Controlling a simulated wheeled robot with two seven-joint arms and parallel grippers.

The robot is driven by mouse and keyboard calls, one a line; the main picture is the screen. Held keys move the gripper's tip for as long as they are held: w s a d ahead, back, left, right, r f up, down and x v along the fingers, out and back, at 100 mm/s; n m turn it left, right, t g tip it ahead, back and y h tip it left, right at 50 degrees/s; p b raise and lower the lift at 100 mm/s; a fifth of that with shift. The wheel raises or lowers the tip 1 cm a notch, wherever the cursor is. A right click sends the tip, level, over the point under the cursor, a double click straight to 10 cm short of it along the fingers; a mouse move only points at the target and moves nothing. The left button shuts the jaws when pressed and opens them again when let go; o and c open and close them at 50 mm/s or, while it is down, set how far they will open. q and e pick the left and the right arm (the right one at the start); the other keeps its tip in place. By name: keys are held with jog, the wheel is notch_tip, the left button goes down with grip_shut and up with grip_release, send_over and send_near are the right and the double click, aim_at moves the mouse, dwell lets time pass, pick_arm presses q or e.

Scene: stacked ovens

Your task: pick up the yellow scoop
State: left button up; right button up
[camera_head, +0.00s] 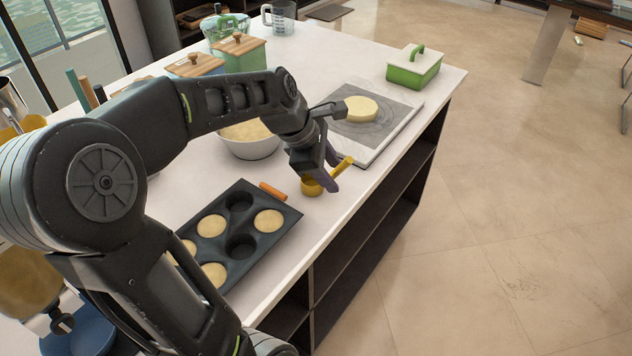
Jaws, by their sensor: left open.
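The yellow scoop (311,187) lies on the white counter near its right edge. Its handle (345,164) points up and to the right in the picture. My left gripper (329,182) is open and low over the scoop, with its fingers by the bowl and the handle. The fingers hide part of the scoop between the bowl and the handle. I cannot tell whether they touch it. My right gripper does not show.
A dark muffin tray (268,238) with pale rounds and an orange-handled tool (272,191) are left of the scoop. A white bowl (252,150) stands behind. A board (385,127) bears a dough round (361,109). A green box (414,68) stands farther back.

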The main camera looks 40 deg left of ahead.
pick_arm(q)
jog(key=x, duration=0.5)
jog(key=shift+w, duration=0.1)
dwell(0.4)
grip_shut()
dwell(0.6)
